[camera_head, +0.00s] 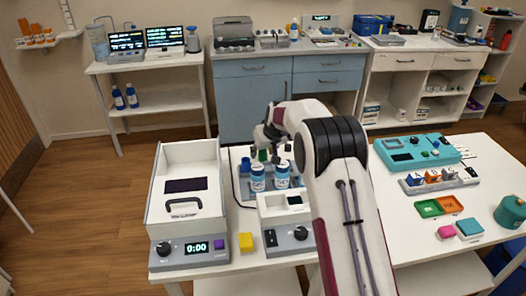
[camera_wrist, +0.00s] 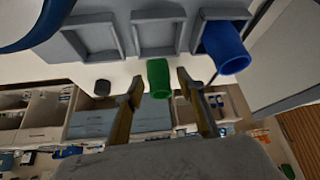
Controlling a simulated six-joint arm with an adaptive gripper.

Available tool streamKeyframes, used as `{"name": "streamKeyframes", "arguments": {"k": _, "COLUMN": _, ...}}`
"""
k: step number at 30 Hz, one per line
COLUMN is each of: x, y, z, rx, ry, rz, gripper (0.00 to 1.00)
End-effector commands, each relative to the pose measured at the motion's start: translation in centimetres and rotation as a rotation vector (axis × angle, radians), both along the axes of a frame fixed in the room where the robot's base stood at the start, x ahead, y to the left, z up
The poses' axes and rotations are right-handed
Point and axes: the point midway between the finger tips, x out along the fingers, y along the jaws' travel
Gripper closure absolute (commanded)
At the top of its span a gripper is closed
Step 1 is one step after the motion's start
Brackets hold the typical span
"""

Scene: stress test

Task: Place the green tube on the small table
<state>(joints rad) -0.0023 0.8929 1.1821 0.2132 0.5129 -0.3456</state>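The green tube (camera_wrist: 159,78) shows in the wrist view between and just past the fingertips of my gripper (camera_wrist: 160,85). A gap shows on each side of it, so my gripper looks open. In the head view the green tube (camera_head: 263,155) is a small patch below my gripper, partly hidden by it, at the blue-grey rack (camera_head: 243,187). I cannot tell how deep the tube sits between the fingers. A small white table (camera_head: 150,64) with monitors stands at the back left.
A blue tube (camera_wrist: 226,48) stands beside the green one, in a square holder. A white box machine (camera_head: 187,215) is left. A teal device (camera_head: 418,151) is right. Floor is free at left.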

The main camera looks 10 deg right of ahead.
Motion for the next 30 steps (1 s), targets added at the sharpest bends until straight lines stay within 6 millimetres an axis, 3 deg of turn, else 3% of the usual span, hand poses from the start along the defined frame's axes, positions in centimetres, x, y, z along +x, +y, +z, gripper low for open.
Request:
{"name": "streamKeyframes", "arguments": {"k": 14, "x": -1.0, "y": -0.2, "z": 2.0, "rx": 0.0, "ry": -0.001, "rz": 0.0, "gripper": 0.62}}
{"name": "streamKeyframes", "arguments": {"k": 30, "x": -4.1, "y": -0.8, "z": 6.9, "rx": 0.0, "ry": -0.002, "rz": 0.0, "gripper": 0.62}}
